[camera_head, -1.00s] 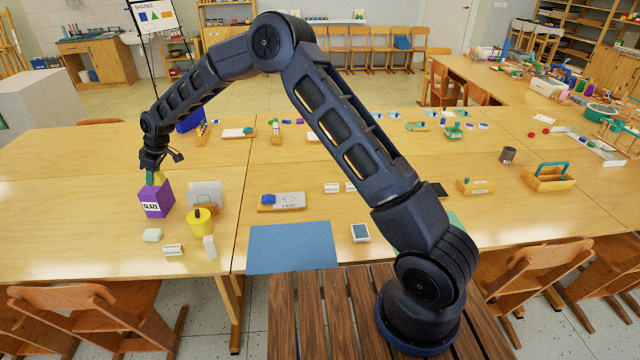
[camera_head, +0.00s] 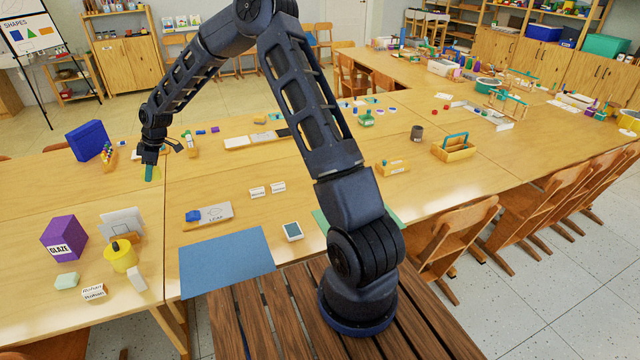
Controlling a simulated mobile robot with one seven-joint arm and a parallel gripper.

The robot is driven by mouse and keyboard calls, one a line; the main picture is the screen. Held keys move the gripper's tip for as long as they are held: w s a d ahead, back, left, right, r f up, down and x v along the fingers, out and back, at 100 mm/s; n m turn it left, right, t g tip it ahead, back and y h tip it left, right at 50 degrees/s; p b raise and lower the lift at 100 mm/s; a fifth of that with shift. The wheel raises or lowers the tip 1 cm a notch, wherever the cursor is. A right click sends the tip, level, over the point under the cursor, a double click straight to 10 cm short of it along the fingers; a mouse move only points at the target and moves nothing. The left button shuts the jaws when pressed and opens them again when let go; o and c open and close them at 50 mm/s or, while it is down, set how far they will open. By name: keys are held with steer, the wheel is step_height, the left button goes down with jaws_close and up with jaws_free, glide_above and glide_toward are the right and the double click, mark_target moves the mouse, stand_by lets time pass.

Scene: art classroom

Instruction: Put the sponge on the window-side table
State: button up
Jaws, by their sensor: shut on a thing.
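My gripper (camera_head: 150,161) is shut on a small green and yellow block, which looks like the sponge (camera_head: 152,174). It holds the sponge at the left, over the near wooden table (camera_head: 120,195), beyond the purple glaze box. The gap between sponge and tabletop is hard to judge. The fingers are small and partly hidden by the wrist. Another long wooden table (camera_head: 570,130) runs along the right side. No window is in view, so I cannot tell which table is the window-side one.
The purple glaze box (camera_head: 64,238), yellow pot (camera_head: 120,256) and pale green block (camera_head: 67,281) stand at the near left. A blue box (camera_head: 87,141) stands behind. A blue mat (camera_head: 227,262) lies in front. Chairs (camera_head: 445,235) line the right table's near side.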

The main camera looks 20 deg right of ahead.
steer(key=d, duration=1.4)
glide_above(280, 215)
steer(key=d, duration=0.2)
steer(key=shift+n, duration=0.4)
step_height(280, 215, down, 20)
steer(key=shift+a+f, duration=0.1)
steer(key=shift+a, duration=0.05)
steer(key=o, duration=0.5)
steer(key=shift+f, duration=0.15)
steer(key=o, duration=0.5)
steer(key=shift+c, duration=0.2)
